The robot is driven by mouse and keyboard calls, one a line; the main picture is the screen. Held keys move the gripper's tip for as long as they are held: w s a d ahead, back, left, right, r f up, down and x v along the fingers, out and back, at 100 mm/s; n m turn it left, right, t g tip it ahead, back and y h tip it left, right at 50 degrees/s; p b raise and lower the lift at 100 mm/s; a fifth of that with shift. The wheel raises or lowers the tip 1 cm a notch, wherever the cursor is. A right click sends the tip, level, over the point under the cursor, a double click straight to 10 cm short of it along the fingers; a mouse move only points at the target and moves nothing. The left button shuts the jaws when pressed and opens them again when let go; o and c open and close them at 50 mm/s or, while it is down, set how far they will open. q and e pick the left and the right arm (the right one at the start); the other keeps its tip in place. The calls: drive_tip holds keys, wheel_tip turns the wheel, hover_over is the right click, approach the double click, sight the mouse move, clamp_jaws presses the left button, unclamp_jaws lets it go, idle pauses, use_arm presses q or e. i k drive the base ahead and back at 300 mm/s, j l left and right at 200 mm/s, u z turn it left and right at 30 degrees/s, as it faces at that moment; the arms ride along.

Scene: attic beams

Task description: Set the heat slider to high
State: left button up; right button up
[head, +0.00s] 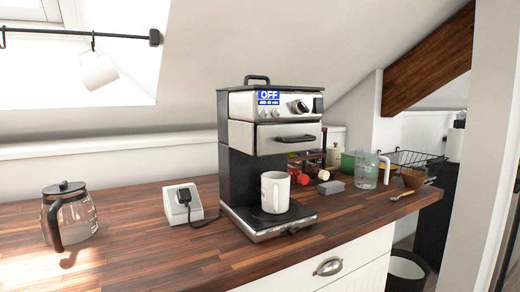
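The coffee machine (238,172) stands upright on the wooden counter. Its steel front panel carries a blue display (268,97) that reads OFF, with a smaller second line that is hard to read. Right of the display is a larger round knob (299,106), and small controls (268,113) sit below the display. I cannot tell which control is the heat slider or where it is set. A drawer with a dark handle (296,139) is below the panel. A white mug (275,192) stands on the machine's base plate. Neither of my grippers is in view.
A glass carafe (75,218) stands at the left, and a socket box (182,204) with a plugged-in cord is beside the machine. Right are a measuring jug (366,170), a grey block (331,187), red items (301,178) and a spoon (402,195). The counter's front (150,265) is clear.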

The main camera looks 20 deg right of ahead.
sight(291, 232)
drive_tip(key=i+l+z, duration=0.1)
drive_tip(key=z, duration=0.4)
drive_tip(key=i+z, duration=0.25)
drive_tip(key=z, duration=0.25)
